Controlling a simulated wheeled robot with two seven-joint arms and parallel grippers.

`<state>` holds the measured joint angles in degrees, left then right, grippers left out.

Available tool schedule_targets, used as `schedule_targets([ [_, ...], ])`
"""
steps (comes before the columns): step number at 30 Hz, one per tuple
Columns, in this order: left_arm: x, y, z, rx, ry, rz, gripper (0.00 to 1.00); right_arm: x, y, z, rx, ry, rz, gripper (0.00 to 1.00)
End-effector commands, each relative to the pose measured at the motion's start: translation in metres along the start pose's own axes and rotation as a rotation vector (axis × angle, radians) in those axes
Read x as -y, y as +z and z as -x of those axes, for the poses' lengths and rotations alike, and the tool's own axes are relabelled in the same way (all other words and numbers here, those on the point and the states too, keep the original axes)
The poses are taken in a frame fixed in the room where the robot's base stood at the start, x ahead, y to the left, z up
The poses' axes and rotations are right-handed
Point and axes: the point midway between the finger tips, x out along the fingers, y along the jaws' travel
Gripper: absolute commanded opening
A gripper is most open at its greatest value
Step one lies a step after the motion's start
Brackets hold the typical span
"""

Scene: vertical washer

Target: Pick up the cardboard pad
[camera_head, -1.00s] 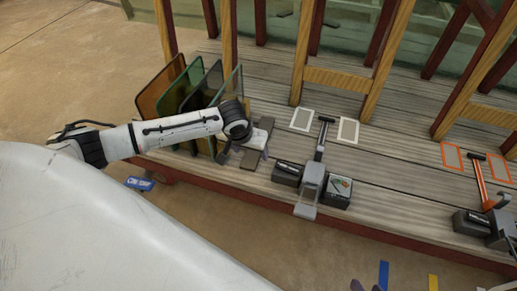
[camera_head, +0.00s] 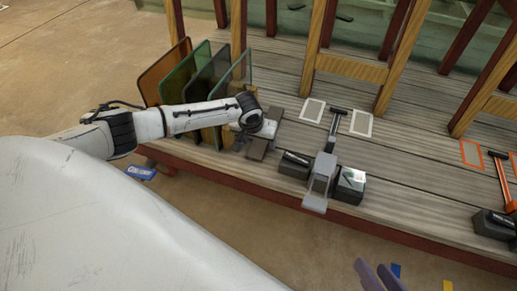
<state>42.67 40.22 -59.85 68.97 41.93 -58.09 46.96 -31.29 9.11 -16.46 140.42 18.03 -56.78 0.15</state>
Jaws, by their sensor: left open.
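My left arm comes in from the left, and its gripper (camera_head: 262,130) is low over the wooden platform, just right of the upright glass panels. The gripper is open. A flat brown-grey piece that looks like the cardboard pad (camera_head: 257,149) lies at the gripper's near side. More of a similar brown-grey piece (camera_head: 277,113) shows beyond the gripper. The gripper hides the middle of this area, so I cannot tell whether the two are one piece or whether the fingers touch them.
Several tinted panels (camera_head: 163,72) stand upright close left of the gripper. A grey lever tool (camera_head: 320,182) stands between two dark boxes to the right. Wooden uprights (camera_head: 314,45) rise behind. Bare platform (camera_head: 400,185) lies further right. Purple-grey finger-like shapes (camera_head: 378,275) show at the bottom edge.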

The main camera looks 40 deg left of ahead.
Motion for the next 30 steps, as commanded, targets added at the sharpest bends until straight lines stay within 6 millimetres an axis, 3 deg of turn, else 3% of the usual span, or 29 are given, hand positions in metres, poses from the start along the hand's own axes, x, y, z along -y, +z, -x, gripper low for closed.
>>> schedule_targets([
  [16, -0.0005, 0.0004, -0.0010, 0.000, 0.001, -0.001, 0.65, 0.0011, -0.0026, 0.0022, 0.000, 0.000, 0.000, 0.31],
  [24, -0.0002, 0.0004, -0.0014, 0.000, 0.000, -0.001, 0.21, 0.0006, -0.0017, 0.0016, 0.000, 0.000, 0.000, 0.31],
  [30, 0.0000, 0.0004, -0.0015, 0.000, 0.000, -0.001, 0.21, 0.0005, -0.0014, 0.0015, 0.001, 0.000, 0.000, 0.31],
])
